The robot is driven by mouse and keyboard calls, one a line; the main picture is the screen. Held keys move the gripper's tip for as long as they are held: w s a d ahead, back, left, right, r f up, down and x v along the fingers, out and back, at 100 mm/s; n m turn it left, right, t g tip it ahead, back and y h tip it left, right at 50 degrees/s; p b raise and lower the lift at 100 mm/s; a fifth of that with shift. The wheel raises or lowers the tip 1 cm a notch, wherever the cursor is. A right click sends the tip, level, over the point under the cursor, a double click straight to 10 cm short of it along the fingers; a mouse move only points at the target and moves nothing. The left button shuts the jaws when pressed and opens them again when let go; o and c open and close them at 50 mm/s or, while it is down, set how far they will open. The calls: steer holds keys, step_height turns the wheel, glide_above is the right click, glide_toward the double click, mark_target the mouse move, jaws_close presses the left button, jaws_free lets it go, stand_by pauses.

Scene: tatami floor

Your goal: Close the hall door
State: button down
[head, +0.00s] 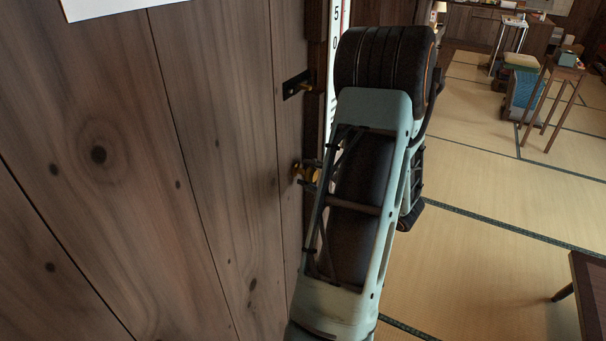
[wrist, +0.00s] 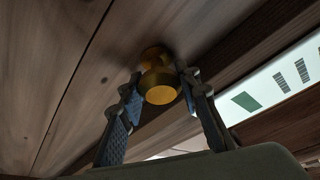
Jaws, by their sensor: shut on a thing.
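The hall door (head: 130,150) is a dark wooden plank panel filling the left of the head view. Its planks also show in the wrist view (wrist: 60,60). A round brass knob (wrist: 160,86) sticks out near the door's edge; a bit of brass shows beside my arm in the head view (head: 300,172). My gripper (wrist: 160,78) has one finger on each side of the knob and is shut on it. In the head view my arm hides most of the gripper. I cannot tell how far the door stands from its frame.
A black latch plate (head: 297,85) sits above the knob. A white numbered strip (head: 338,40) runs along the post. Open tatami floor (head: 480,180) lies to the right. A low dark table (head: 588,290) stands at lower right, a tall wooden stand (head: 557,95) farther back.

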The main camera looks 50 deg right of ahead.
steer(key=shift+s+d+f, duration=0.15)
steer(key=shift+s+f, duration=0.1)
steer(key=shift+s, duration=0.4)
steer(key=c, duration=1.8)
jaws_free()
steer(key=shift+o, duration=1.3)
steer(key=shift+s+r, duration=0.1)
steer(key=shift+s, duration=0.2)
steer(key=shift+o, duration=0.7)
steer(key=shift+w, duration=0.2)
steer(key=v, duration=1.2)
steer(key=shift+r, duration=0.15)
